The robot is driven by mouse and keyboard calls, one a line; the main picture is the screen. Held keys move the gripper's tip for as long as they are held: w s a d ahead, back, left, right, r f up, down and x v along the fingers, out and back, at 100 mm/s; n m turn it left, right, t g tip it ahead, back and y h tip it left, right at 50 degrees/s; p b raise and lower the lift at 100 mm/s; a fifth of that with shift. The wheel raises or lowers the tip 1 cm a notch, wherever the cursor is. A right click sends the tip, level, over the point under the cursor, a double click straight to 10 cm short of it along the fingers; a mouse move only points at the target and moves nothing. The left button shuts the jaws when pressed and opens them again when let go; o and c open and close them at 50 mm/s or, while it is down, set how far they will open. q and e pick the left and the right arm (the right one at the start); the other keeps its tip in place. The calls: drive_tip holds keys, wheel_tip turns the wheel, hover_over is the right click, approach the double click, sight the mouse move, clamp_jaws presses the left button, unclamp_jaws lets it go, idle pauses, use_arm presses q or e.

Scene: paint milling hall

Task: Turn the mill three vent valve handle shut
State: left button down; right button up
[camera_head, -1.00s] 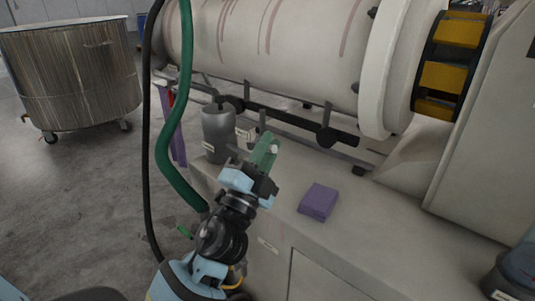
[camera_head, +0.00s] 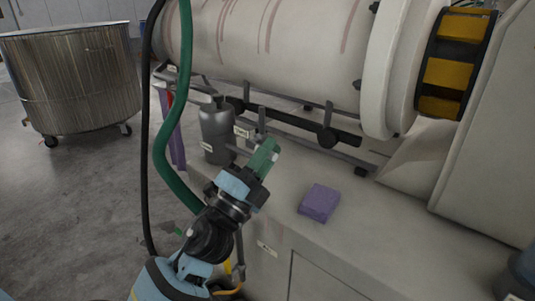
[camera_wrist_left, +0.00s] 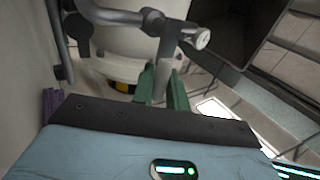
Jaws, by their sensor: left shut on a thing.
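The valve handle (camera_wrist_left: 166,62) is a grey lever in the left wrist view. It runs from a grey valve body with a pale round cap (camera_wrist_left: 201,39) down between the green fingers of my left gripper (camera_wrist_left: 163,88). The gripper is shut on this lever. A bent grey pipe (camera_wrist_left: 115,16) joins the valve. In the head view my left gripper (camera_head: 264,156) is above the front ledge below the mill drum (camera_head: 275,40), and its fingers mostly hide the handle. The label near the valve (camera_head: 243,131) is too small to read. My right gripper is out of view.
A grey canister (camera_head: 216,136) stands left of the gripper. A purple folded cloth (camera_head: 319,202) lies on the ledge to the right. A green hose (camera_head: 166,150) and a black cable (camera_head: 146,120) hang at left. A large steel tub (camera_head: 72,80) stands on the floor behind.

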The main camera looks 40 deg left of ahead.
use_arm(q)
drive_tip(key=c, duration=1.5)
unclamp_jaws()
drive_tip(key=shift+o, duration=0.2)
drive_tip(key=b+v, duration=0.2)
drive_tip(key=v, duration=0.6)
